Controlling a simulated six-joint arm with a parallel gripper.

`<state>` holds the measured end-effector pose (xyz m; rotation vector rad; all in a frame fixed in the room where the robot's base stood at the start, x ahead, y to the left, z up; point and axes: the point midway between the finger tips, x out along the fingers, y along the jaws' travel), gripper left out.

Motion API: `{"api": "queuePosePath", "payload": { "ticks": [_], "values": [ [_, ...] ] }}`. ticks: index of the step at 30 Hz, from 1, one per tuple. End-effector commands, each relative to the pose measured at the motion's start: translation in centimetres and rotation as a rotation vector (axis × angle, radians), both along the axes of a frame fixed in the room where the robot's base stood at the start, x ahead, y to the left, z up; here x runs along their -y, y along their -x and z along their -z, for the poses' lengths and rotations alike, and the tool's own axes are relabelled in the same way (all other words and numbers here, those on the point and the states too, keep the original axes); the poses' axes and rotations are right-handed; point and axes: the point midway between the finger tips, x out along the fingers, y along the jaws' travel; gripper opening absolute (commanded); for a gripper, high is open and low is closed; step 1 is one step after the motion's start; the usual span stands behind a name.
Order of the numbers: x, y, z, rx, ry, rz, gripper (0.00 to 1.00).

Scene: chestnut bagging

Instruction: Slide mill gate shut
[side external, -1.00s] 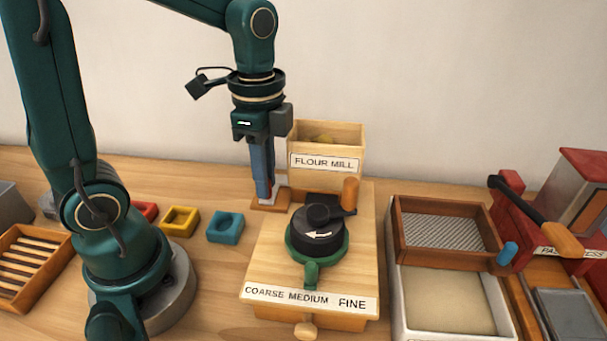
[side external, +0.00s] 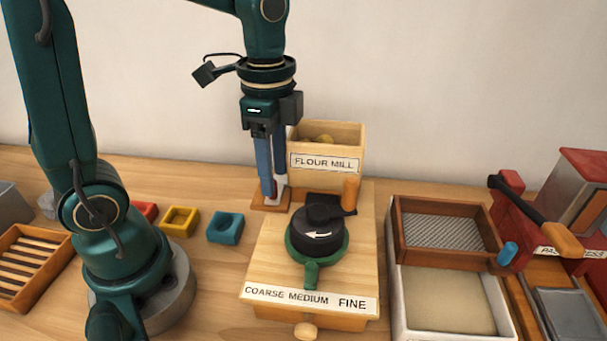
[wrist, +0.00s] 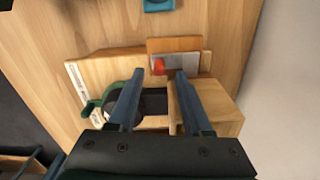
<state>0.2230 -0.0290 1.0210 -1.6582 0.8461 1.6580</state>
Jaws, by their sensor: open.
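The flour mill (side external: 265,262) is a pale wooden box with a labelled hopper (side external: 344,141) at its back. In the wrist view, the mill gate (wrist: 190,62) is a grey metal plate with a red knob (wrist: 158,66), lying over an orange-brown wooden ledge (wrist: 160,46) on the mill's side. The ledge also shows in the side view (side external: 262,204), left of the hopper. My gripper (side external: 273,198) points down there. In the wrist view its two blue fingers (wrist: 158,75) are apart and empty, with the knob showing between their tips. I cannot tell whether they touch it.
A black dial (side external: 312,238) and an orange crank handle (side external: 350,192) sit on the mill, right of my gripper. A sieve box (side external: 400,290) and a red press (side external: 520,225) stand at right.

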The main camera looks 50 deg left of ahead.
Motion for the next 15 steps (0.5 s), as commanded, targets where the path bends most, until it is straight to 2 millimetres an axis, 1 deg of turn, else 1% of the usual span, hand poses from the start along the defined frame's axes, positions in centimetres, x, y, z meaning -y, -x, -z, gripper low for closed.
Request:
{"api": "queuePosePath", "payload": {
  "ticks": [1, 6, 10, 15],
  "values": [
    [0.0, -0.1, -0.8, 0.007, 0.000, 0.000, 0.50],
    [0.0, -0.1, -2.7, 0.006, 0.001, 0.000, 0.50],
    [0.0, 0.0, -3.4, 0.003, 0.000, 0.000, 0.50],
    [0.0, 0.0, -3.5, 0.002, 0.001, 0.000, 0.50]
  ]
}}
